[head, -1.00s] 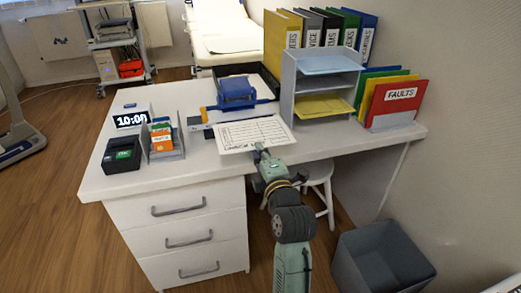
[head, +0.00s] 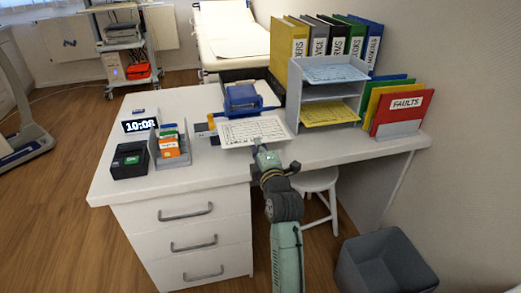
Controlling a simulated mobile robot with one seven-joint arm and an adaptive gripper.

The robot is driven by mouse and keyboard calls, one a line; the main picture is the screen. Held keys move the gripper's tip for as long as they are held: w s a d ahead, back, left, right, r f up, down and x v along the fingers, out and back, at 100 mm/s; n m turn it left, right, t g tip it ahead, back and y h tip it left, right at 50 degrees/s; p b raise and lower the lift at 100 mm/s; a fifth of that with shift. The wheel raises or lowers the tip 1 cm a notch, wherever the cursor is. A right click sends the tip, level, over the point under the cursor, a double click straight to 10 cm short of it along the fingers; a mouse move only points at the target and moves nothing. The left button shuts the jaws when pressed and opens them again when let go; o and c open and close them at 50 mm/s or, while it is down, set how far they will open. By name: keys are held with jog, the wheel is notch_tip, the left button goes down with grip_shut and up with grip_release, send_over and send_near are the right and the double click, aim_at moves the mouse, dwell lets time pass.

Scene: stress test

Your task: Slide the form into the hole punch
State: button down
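The form (head: 243,133) is a white sheet with a printed grid, held roughly flat at the desk's front edge. My gripper (head: 262,150) is at the form's near edge and appears shut on it, though the fingertips are small here. The blue device (head: 242,96) just behind the form looks like the hole punch. The form's far edge is close to the punch's front; I cannot tell whether it is in the slot.
A grey paper rack (head: 293,88) stands right of the form, with a folder holder (head: 398,130) beyond. At left are a card holder (head: 170,145), a black box (head: 130,160) and a clock (head: 140,125). A grey bin (head: 385,265) and white stool (head: 318,180) are below.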

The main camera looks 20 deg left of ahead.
aim_at(253, 135)
jog(key=shift+f+b+x, duration=0.2)
jog(key=shift+b+x, duration=0.4)
jog(key=shift+x, duration=1.7)
jog(key=shift+w+a, duration=0.4)
jog(key=c, duration=2.3)
grip_release()
jog(key=o, duration=0.6)
jog(key=v, duration=1.2)
